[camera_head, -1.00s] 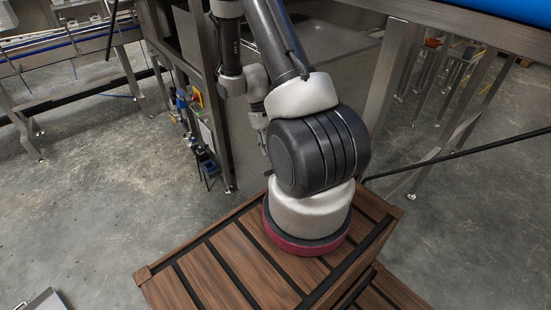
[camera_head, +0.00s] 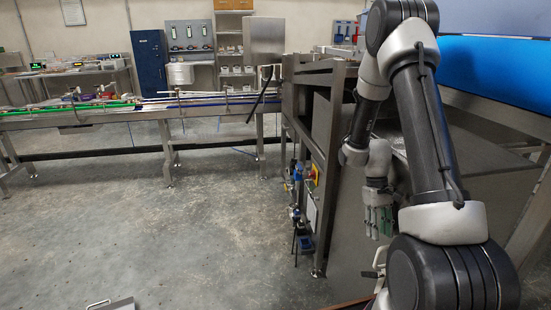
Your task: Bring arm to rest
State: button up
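My arm is folded at the right of the head view, with its elbow high near the top edge. The forearm comes down to the wrist. My gripper (camera_head: 377,222) hangs below the wrist, pointing down, in front of a grey metal machine side. Greenish parts show at its end. It is small and partly in shadow, so I cannot tell whether its fingers are open or shut. I see no held object clearly.
A steel machine frame (camera_head: 325,180) stands close behind my arm, with a blue belt (camera_head: 495,65) at the upper right. A long conveyor (camera_head: 130,112) crosses the back left. A blue cabinet (camera_head: 149,70) and shelves stand behind. The grey floor (camera_head: 170,240) is open at left.

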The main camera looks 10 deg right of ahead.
jog(key=s+a+r+t, duration=0.3)
jog(key=s+r, duration=0.1)
jog(key=r, duration=0.6)
jog(key=s+a+r+t, duration=0.3)
jog(key=s+a+r, duration=0.1)
jog(key=r, duration=0.7)
jog(key=s+a+r+t, duration=0.2)
jog(key=s+a+r, duration=0.2)
jog(key=r, duration=0.7)
jog(key=shift+s+t, duration=0.4)
jog(key=shift+s, duration=0.8)
jog(key=shift+r, duration=0.1)
jog(key=shift+c, duration=0.4)
